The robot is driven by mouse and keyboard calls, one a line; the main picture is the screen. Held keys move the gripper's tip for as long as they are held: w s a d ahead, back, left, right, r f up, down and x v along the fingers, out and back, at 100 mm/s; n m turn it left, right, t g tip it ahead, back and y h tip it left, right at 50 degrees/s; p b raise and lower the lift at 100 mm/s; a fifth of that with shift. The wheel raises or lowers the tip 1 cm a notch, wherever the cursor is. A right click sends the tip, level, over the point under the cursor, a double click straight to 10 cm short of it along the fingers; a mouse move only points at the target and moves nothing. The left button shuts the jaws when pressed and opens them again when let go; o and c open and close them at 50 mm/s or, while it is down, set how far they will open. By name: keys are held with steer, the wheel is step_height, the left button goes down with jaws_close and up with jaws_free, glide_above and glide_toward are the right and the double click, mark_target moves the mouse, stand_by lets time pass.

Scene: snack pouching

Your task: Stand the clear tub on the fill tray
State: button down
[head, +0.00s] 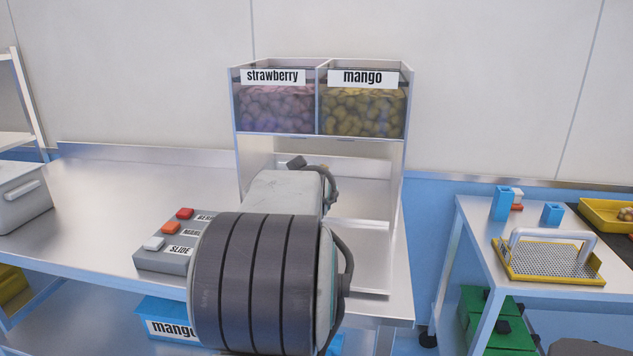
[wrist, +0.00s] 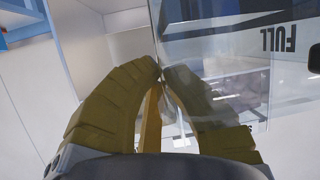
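The clear tub (wrist: 225,55) fills the right of the wrist view, with a dark band and the word FULL turned over on its wall. My gripper (wrist: 160,78) has its yellowish fingers closed together at the tub wall. The left finger is in plain view, and the right finger shows paler through the clear wall. In the head view my arm hides the gripper and the tub. The metal base under the snack dispenser, which seems to be the fill tray (head: 361,275), shows partly to the right of my arm.
The dispenser holds a strawberry bin (head: 273,105) and a mango bin (head: 362,108). A button box (head: 165,260) sits left of my arm. A grey container (head: 22,200) stands at far left. The bench's left part is clear.

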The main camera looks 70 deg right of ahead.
steer(key=shift+f+b, duration=1.7)
steer(key=shift+f, duration=1.1)
steer(key=shift+f+b, duration=0.5)
steer(key=shift+b, duration=0.05)
steer(key=c, duration=1.3)
jaws_free()
steer(key=shift+c, duration=0.2)
steer(key=shift+f, duration=0.1)
steer(key=v, duration=1.2)
steer(key=shift+w, duration=0.1)
